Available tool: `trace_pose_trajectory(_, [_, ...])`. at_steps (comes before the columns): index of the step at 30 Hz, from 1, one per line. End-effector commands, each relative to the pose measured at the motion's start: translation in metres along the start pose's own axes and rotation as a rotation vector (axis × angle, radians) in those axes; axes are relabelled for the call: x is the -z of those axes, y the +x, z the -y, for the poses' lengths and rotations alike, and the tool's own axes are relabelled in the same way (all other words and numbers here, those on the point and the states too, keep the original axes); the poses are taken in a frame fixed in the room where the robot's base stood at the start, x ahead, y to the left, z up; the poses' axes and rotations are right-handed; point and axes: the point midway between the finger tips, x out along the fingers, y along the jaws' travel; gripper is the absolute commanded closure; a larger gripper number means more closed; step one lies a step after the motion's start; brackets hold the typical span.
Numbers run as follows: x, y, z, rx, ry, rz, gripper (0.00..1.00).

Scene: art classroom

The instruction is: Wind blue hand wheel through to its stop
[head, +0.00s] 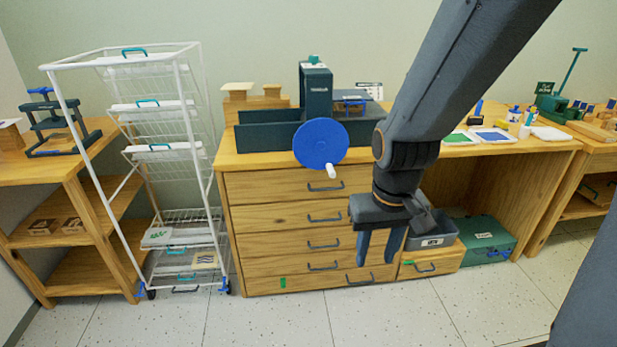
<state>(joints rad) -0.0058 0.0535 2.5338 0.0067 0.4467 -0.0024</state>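The blue hand wheel (318,143) is a flat round disc on the front of a dark green press (315,92), on top of the wooden drawer cabinet (240,196). A white crank handle (331,171) sticks out from the wheel's lower right edge. My gripper (375,262) points down in front of the drawers, below and to the right of the wheel. Its two fingers are apart with nothing seen between them. It does not touch the wheel or the handle.
A white wire rack (192,120) on casters stands left of the cabinet. A grey bin (432,232) on a wooden box and a green case (483,240) stand low at right. Paint trays (491,135) lie on the worktop. The floor in front (290,320) is clear.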

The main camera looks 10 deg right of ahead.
Motion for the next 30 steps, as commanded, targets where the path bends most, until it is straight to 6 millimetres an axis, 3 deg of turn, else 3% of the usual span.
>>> trace_pose_trajectory(6, [0.121,0.062,-0.001,-0.009,-0.043,-0.324,0.63])
trace_pose_trajectory(12, [0.229,0.1,-0.001,-0.037,-0.09,-0.671,0.63])
trace_pose_trajectory(15, [0.273,0.112,-0.001,-0.055,-0.109,-0.846,0.63])
trace_pose_trajectory(21, [0.331,0.125,-0.001,-0.099,-0.142,-1.171,0.63])
trace_pose_trajectory(25, [0.346,0.126,-0.002,-0.124,-0.153,-1.327,0.63])
trace_pose_trajectory(30, [0.353,0.123,-0.002,-0.145,-0.16,-1.437,0.63])
